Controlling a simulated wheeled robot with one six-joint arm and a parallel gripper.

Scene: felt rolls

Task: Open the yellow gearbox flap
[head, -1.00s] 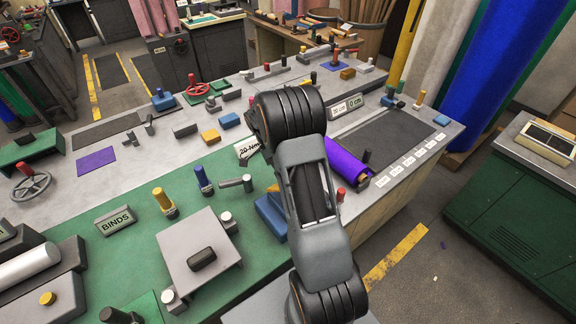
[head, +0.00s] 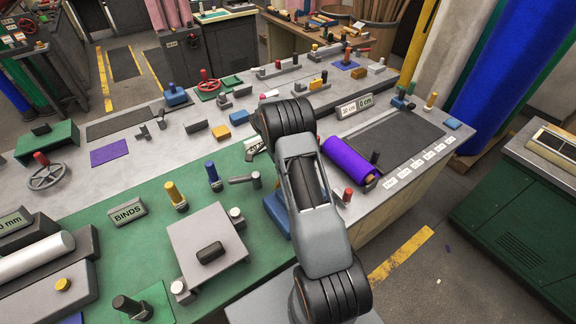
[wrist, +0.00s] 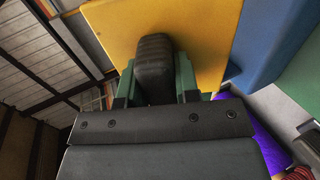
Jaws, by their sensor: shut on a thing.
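The yellow flap (wrist: 200,30) fills the upper middle of the wrist view as a flat yellow panel. A dark, rounded handle (wrist: 154,62) stands out from it. My gripper (wrist: 155,78) has its two green fingers closed on either side of this handle. A blue body (wrist: 275,45) lies right beside the flap in the wrist view. In the head view a blue block (head: 277,214) shows partly behind my arm. My arm hides the flap and my gripper there. How far the flap stands open cannot be told.
A purple felt roll (head: 348,160) lies on the bench right of my arm. A grey plate with a dark knob (head: 205,245), a blue peg (head: 213,177) and a grey lever (head: 245,180) stand to the left. Free floor shows at the lower right.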

